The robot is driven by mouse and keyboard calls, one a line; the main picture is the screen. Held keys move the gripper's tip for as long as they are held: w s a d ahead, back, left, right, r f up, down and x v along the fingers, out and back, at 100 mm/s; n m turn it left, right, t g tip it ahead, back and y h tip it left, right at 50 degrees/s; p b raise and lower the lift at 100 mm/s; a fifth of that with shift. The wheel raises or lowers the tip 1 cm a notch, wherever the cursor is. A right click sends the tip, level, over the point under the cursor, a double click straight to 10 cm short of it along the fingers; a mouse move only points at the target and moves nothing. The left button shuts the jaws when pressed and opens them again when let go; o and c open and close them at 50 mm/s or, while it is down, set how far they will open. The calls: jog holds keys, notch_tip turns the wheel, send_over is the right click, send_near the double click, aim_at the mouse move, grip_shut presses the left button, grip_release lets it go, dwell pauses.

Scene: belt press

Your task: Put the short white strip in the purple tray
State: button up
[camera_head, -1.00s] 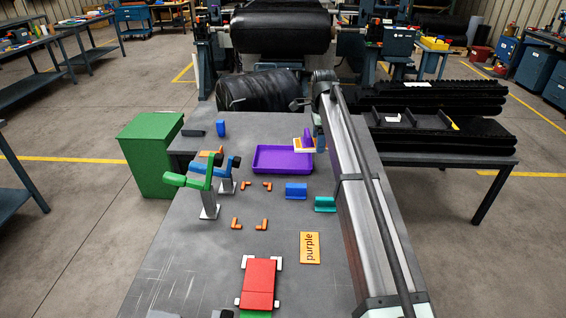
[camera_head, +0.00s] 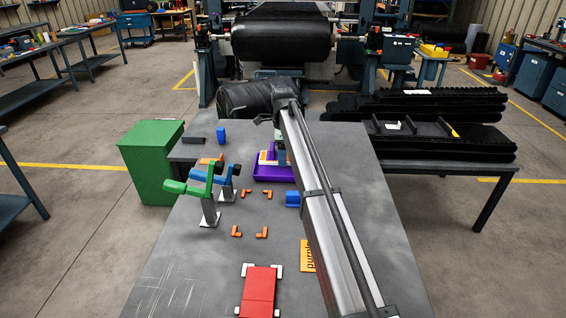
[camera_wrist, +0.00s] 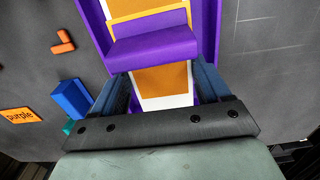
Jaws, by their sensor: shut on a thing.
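A short white strip (camera_wrist: 166,103) with an orange face and a raised purple bar (camera_wrist: 152,48) across it is between my gripper's fingers (camera_wrist: 160,85). My gripper is shut on this piece, one dark blue finger on each side. In the head view the piece (camera_head: 267,158) is over the purple tray (camera_head: 272,174), towards its left part. The tray's walls also show on both sides in the wrist view (camera_wrist: 207,30). I cannot tell whether the strip touches the tray floor. My arm hides the tray's right end and most of my gripper in the head view.
Left of the tray stand clamps with a green handle (camera_head: 188,188) and a blue handle (camera_head: 222,176). Small orange elbows (camera_head: 262,232) lie nearby. A red block (camera_head: 259,291) is in front.

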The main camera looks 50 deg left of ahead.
jog(key=shift+f, duration=1.9)
jog(key=shift+f, duration=0.1)
jog(key=o, duration=1.2)
jog(key=shift+c, duration=0.2)
notch_tip(320, 180, up, 12)
